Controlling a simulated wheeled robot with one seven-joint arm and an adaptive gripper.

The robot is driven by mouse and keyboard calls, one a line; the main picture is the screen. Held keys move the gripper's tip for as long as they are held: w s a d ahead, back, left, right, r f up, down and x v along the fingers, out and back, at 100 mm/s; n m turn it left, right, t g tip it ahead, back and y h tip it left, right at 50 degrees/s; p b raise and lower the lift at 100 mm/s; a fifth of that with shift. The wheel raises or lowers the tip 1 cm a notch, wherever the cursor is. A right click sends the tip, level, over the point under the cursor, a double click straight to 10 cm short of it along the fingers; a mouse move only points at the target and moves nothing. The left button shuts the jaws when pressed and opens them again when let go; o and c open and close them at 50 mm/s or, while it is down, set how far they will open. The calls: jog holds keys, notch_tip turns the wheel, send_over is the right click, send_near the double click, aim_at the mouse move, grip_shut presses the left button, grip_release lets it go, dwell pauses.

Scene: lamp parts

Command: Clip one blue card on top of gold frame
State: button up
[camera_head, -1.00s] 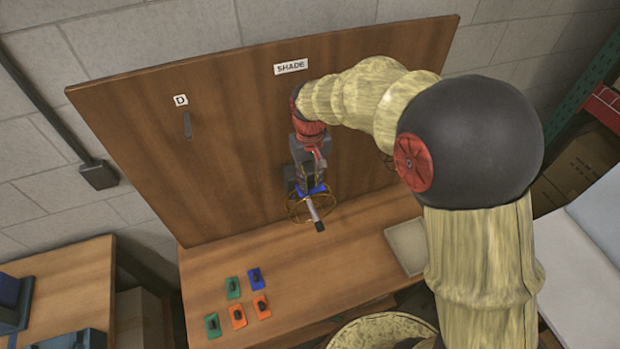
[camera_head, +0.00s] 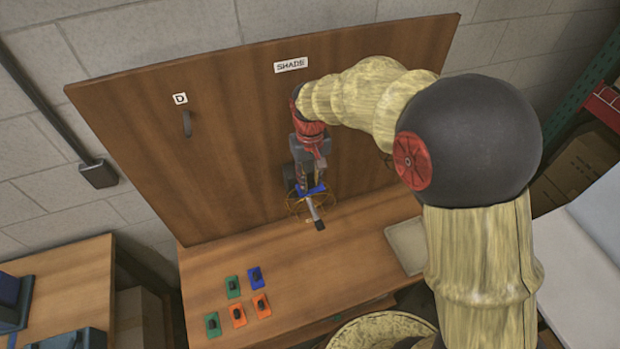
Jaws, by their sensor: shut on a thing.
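My gripper (camera_head: 311,182) points down in front of the board, below the SHADE label. It is shut on a blue card (camera_head: 314,189), which lies at the top of the round gold wire frame (camera_head: 291,207). Whether the card is clipped on the frame or only touching it, I cannot tell. A grey rod (camera_head: 317,217) sticks out from the middle of the frame. Another blue card (camera_head: 255,277) with a dark clip lies on the table.
Green cards (camera_head: 233,287) and orange cards (camera_head: 262,306) lie beside the loose blue card on the wooden table (camera_head: 205,265). A shallow beige tray (camera_head: 405,247) is at the right. The upright board (camera_head: 240,140) bears a dark hook (camera_head: 187,123) under a D label.

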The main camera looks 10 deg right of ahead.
jog(key=shift+w+r, duration=0.1)
jog(key=o, duration=0.5)
jog(key=shift+c, duration=0.2)
jog(key=o, duration=0.6)
jog(key=shift+c, duration=0.2)
notch_tip(320, 180, up, 12)
